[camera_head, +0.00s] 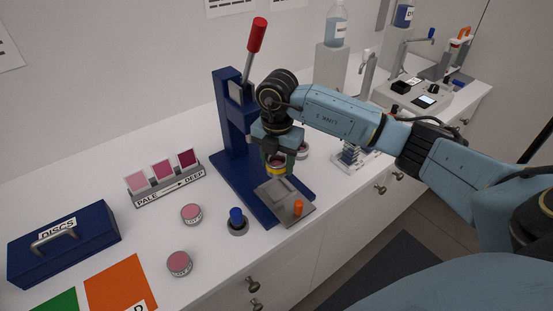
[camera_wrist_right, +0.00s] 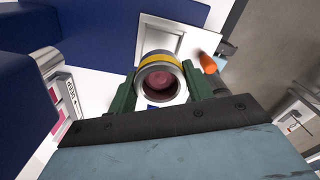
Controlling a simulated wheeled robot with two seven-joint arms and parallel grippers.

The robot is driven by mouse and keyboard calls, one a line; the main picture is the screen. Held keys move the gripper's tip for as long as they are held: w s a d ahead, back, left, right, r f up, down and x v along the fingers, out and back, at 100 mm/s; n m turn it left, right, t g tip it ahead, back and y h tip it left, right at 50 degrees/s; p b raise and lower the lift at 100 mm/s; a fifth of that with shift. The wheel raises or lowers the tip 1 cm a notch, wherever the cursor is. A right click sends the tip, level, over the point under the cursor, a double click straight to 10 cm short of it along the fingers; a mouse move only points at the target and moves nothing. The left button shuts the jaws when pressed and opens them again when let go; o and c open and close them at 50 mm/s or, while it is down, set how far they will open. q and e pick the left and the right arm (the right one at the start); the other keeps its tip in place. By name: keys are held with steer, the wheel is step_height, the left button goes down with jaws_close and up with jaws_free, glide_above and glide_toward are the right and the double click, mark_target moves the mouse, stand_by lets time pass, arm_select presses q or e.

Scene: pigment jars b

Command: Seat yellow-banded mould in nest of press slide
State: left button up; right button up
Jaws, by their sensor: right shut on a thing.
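The yellow-banded mould (camera_head: 276,169) is a grey metal ring with a yellow band, held upright by my right gripper (camera_head: 278,158). In the right wrist view the gripper's green fingers (camera_wrist_right: 158,88) are shut on both sides of the mould (camera_wrist_right: 160,58), and pinkish material shows inside it. The mould is over the back part of the press slide (camera_head: 291,210), apparently above it; the exact gap is hard to tell. The slide is a grey plate with an orange knob (camera_head: 298,207). Its square recess (camera_wrist_right: 178,42) shows partly behind the mould. My left gripper is not in view.
The blue press (camera_head: 232,130) with a red-handled lever (camera_head: 257,36) stands close to my right gripper. A blue-knobbed piece (camera_head: 237,218), two pink jars (camera_head: 191,213) (camera_head: 179,263), a shade rack (camera_head: 166,185) and a blue box (camera_head: 65,243) stand left. Another jar (camera_head: 302,151) is behind.

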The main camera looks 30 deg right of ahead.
mark_target(277, 165)
steer(key=shift+f+b, duration=1.85)
steer(key=shift+f, duration=1)
steer(key=shift+p, duration=0.35)
steer(key=shift+f+b, duration=0.6)
steer(key=shift+f, duration=0.3)
steer(key=o, duration=1.2)
steer(key=shift+r, duration=0.1)
step_height(277, 165, up, 13)
steer(key=shift+r, duration=0.15)
steer(key=shift+s, duration=0.1)
